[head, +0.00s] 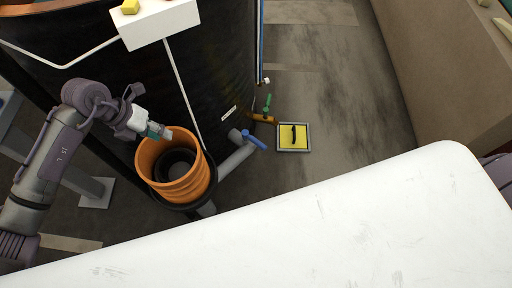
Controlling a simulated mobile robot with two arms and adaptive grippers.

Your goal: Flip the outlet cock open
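A grey pipe (234,160) leaves the foot of a black tank, with a blue lever handle (255,140) on it. Just behind it, a short orange-brown fitting (262,119) carries a green handle (267,104). I cannot tell which of the two is the outlet cock. My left gripper (158,132) is over the rear left rim of an orange bucket, left of both handles and apart from them. Its fingers are small and seen at an angle, so their opening is unclear. My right gripper is out of view.
The black tank (110,85) fills the upper left, with a white box (157,24) on it. The orange ribbed bucket (180,187) stands before the pipe. A yellow framed plate (293,137) lies on the floor. A white surface (300,235) spans the front. Floor is clear at right.

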